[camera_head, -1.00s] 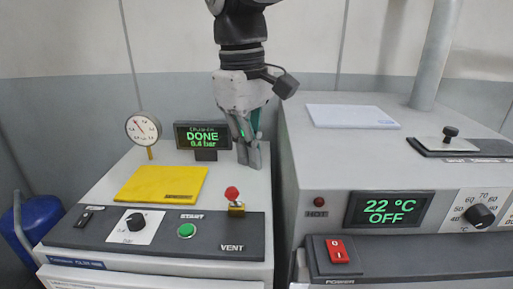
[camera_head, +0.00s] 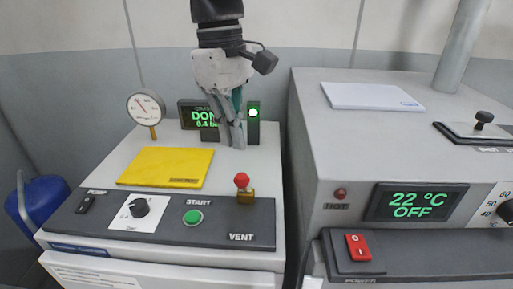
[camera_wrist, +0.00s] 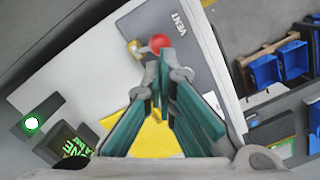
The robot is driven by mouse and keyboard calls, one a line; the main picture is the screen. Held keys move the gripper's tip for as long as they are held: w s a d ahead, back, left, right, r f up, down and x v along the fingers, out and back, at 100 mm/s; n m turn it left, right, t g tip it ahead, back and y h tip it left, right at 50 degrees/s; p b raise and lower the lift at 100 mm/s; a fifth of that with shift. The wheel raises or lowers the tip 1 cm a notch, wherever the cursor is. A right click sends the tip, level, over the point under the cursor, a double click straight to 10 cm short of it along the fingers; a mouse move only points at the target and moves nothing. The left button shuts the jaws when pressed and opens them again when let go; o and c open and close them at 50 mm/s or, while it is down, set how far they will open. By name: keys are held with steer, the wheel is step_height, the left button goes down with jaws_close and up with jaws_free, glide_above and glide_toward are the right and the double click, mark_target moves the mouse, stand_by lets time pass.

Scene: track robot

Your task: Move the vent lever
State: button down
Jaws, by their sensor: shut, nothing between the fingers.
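The vent lever has a red ball knob (camera_head: 242,180) on a brass base (camera_head: 246,196). It stands upright on the dark front panel, just above the word VENT. My gripper (camera_head: 238,146) is shut and empty, pointing down behind the lever, above the back part of the white machine top. It is apart from the lever. In the wrist view the red knob (camera_wrist: 160,41) appears just beyond my closed fingertips (camera_wrist: 160,72). The display (camera_head: 196,114) is partly hidden by my gripper; DONE and 0.4 bar are partly readable.
A yellow pad (camera_head: 166,167) lies left of the lever. A gauge (camera_head: 146,107) stands at the back left. A green-lit indicator (camera_head: 253,113) stands right beside my gripper. A taller grey unit (camera_head: 335,140) borders the right side. The green start button (camera_head: 193,217) is left of the lever.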

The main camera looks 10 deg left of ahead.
mark_target(239, 176)
step_height(239, 176, down, 5)
steer(key=b, duration=0.3)
steer(key=shift+d+r, duration=0.15)
steer(key=shift+r, duration=0.05)
steer(key=shift+s+f+b, duration=0.1)
steer(key=shift+f+b, duration=0.15)
steer(key=shift+b, duration=0.2)
steer(key=shift+f+b, duration=0.85)
steer(key=shift+f, duration=1.4)
